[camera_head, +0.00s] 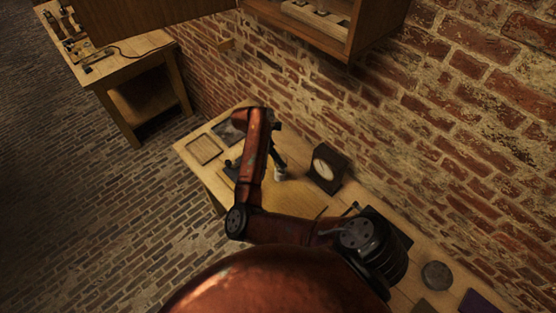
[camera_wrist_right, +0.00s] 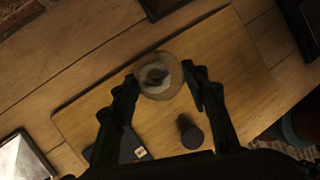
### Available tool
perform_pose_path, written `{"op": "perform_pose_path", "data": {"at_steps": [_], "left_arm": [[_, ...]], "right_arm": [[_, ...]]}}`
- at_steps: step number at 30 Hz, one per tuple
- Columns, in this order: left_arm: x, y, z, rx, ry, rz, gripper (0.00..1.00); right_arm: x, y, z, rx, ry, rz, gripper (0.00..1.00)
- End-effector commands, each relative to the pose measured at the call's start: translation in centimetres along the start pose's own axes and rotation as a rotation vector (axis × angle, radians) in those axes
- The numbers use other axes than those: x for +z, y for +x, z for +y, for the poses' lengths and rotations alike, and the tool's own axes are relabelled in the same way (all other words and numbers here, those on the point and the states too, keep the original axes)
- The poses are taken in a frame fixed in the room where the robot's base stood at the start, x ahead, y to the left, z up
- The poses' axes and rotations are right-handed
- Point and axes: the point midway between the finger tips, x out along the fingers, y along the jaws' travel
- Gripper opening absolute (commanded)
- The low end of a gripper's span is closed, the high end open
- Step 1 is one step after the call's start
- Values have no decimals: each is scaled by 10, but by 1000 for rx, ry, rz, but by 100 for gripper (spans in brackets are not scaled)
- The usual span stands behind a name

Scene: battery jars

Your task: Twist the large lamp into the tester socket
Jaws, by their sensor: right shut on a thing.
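My right gripper (camera_wrist_right: 160,85) is shut on a round, clear glass lamp (camera_wrist_right: 158,75), with one finger on each side of it. A dark shape shows through the middle of the glass. In the head view my right gripper (camera_head: 278,158) points down over the workbench, and a pale thing (camera_head: 280,174) at its tips looks like the lamp. The tester socket is not clearly visible; I cannot tell whether the lamp sits in it or is held above it. My left gripper is not in view.
A black box with a white dial (camera_head: 325,168) stands near the wall. A wooden board (camera_wrist_right: 235,75) lies under the lamp, with a dark cylinder (camera_wrist_right: 190,132) and a dark flat piece (camera_wrist_right: 128,148) on it. An empty tray (camera_head: 204,150) is at left. A wall cabinet (camera_head: 310,25) hangs above.

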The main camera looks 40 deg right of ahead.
Motion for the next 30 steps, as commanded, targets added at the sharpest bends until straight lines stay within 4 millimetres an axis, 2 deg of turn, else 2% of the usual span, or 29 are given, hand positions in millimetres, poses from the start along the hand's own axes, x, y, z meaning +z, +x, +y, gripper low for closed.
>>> {"op": "perform_pose_path", "data": {"at_steps": [30], "left_arm": [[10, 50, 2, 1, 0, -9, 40]], "right_arm": [[0, 4, 2, -108, 251, 61, 14]]}}
